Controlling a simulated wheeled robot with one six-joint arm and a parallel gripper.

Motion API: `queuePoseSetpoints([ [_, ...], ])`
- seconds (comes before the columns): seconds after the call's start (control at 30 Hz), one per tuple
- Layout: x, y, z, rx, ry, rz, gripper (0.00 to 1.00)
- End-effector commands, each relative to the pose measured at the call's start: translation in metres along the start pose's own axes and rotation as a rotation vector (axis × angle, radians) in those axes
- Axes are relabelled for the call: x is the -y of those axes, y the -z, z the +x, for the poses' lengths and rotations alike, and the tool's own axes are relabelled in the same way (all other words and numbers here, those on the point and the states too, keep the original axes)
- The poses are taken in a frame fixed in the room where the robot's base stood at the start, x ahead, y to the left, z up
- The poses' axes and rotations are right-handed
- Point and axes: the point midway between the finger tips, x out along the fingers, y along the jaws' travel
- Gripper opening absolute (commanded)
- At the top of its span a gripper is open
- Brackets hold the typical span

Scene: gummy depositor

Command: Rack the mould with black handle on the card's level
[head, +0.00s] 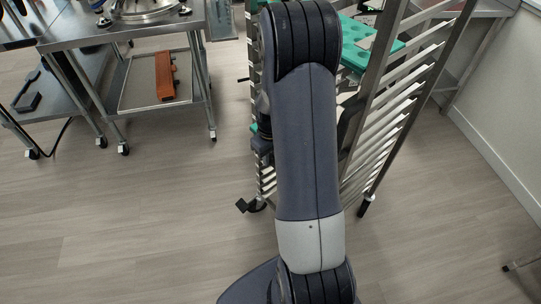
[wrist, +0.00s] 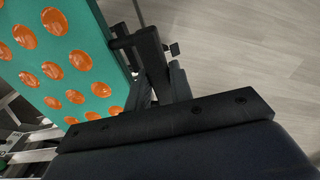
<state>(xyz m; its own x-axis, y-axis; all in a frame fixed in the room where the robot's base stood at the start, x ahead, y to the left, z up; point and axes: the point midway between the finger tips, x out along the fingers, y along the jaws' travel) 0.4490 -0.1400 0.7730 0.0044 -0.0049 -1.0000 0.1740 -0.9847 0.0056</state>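A teal mould (wrist: 65,60) with orange-filled cavities fills the upper left of the wrist view. A black handle (wrist: 150,48) stands off its right edge. My gripper (wrist: 162,88) has its two dark fingers on either side of the handle's bar and appears shut on it. In the head view my arm hides most of the mould and the handle; a small teal edge (head: 253,128) shows left of the arm, at the rack's side. The metal rack (head: 385,125) has many slanted-looking rails. I cannot make out a card in either view.
Another teal piece (head: 359,48) with cavities sits high in the rack, behind my arm. A steel cart (head: 128,83) stands at the left with an orange object (head: 165,76) on its lower shelf. A wall is at the right. The floor in front is clear.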

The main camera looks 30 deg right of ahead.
Motion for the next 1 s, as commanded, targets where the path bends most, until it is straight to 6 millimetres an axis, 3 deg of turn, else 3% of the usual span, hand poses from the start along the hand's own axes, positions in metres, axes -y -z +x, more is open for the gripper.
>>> queuePoseSetpoints([
  [0.27,0.000,0.000,0.000,0.000,0.000,0.000,0.44],
  [0.57,0.000,0.000,-0.003,0.000,0.000,0.000,0.45],
  [0.77,0.000,0.001,-0.028,-0.003,-0.002,0.000,0.45],
  [1.0,0.000,0.001,-0.077,-0.004,-0.002,0.000,0.45],
])
